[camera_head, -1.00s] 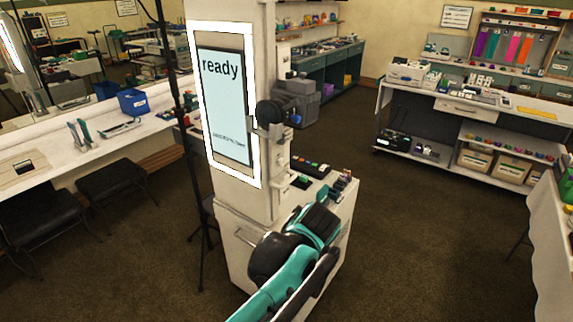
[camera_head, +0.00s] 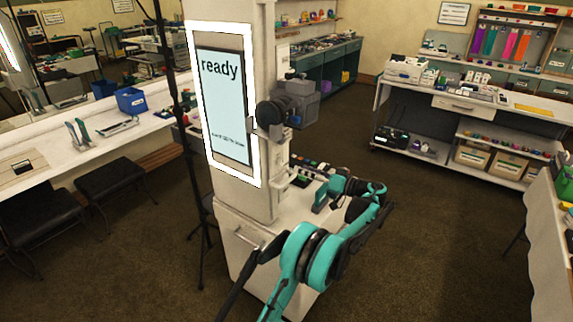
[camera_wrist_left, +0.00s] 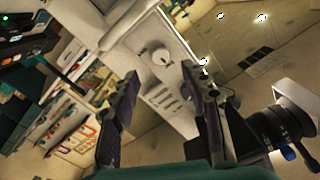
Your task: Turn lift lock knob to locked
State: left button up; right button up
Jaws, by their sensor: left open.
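The lift lock knob appears to be the small pale round knob (camera_wrist_left: 157,54) on a white panel (camera_wrist_left: 135,40) in the left wrist view. Its turned position is too small to read. My left gripper (camera_wrist_left: 160,75) is open, with its two dark fingers spread either side of the knob in that view and no contact visible. In the head view my left arm reaches to the right side of the white column (camera_head: 238,185), and the knob cannot be made out there. My right gripper is not in view.
A lit screen reading "ready" (camera_head: 226,105) is on the column. A black camera-like device (camera_head: 270,112) sticks out beside it and shows close to the right finger in the wrist view (camera_wrist_left: 275,127). A dark stand pole (camera_head: 177,100) is at left. Open floor (camera_head: 440,220) lies to the right.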

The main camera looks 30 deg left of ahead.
aim_at(283, 163)
pick_arm(q)
jog(key=a+b, duration=0.1)
jog(key=a, duration=0.6)
jog(key=shift+w+a+b, duration=0.2)
jog(key=shift+a+b, duration=0.15)
jog(key=shift+a, duration=0.05)
grip_shut()
